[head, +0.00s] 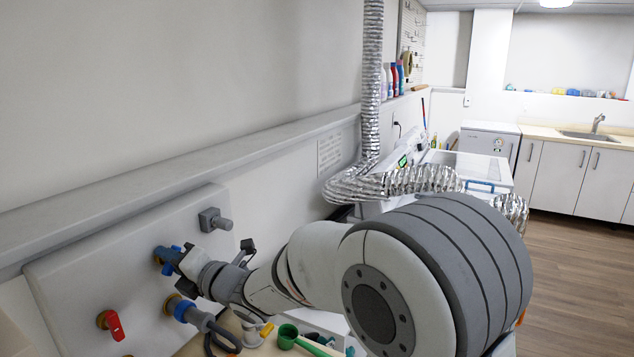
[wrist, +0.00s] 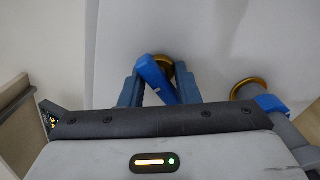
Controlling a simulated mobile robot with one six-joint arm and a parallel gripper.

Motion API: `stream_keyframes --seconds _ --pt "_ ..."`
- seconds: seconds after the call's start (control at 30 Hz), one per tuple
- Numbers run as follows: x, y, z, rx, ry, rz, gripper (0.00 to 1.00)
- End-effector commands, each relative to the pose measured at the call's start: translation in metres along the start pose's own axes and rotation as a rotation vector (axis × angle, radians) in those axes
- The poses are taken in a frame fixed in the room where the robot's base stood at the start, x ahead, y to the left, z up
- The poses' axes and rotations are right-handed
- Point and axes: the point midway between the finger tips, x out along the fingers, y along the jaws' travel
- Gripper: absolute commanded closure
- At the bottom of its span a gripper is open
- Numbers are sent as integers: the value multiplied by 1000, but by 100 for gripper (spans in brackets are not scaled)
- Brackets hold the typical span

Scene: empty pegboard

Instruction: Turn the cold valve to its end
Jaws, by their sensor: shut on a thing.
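The cold valve has a blue handle (wrist: 156,76) on a brass fitting, mounted on the pale wall panel. In the wrist view the handle slants between the two blue-grey fingers of my gripper (wrist: 159,92). In the head view the cold valve (head: 163,256) is at the left, partly covered by my gripper (head: 180,259), which reaches it from the right. My gripper is shut on the blue handle. The handle's exact contact with each finger is hard to make out.
A red-handled valve (head: 113,325) sits lower left on the panel (head: 75,275). A blue hose connector (head: 183,310) is just below my gripper. A grey box fitting (head: 213,221) juts out above right. A green scoop (head: 288,336) lies below my arm. A foil duct (head: 372,90) hangs behind.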

Motion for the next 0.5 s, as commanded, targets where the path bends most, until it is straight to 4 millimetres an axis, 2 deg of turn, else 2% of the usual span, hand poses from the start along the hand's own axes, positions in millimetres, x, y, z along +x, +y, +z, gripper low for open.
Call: stream_keyframes --seconds 0.2,0.5 --pt "0 0 1 185 -1 -1 86" --pt "0 -1 0 208 -1 -1 86"
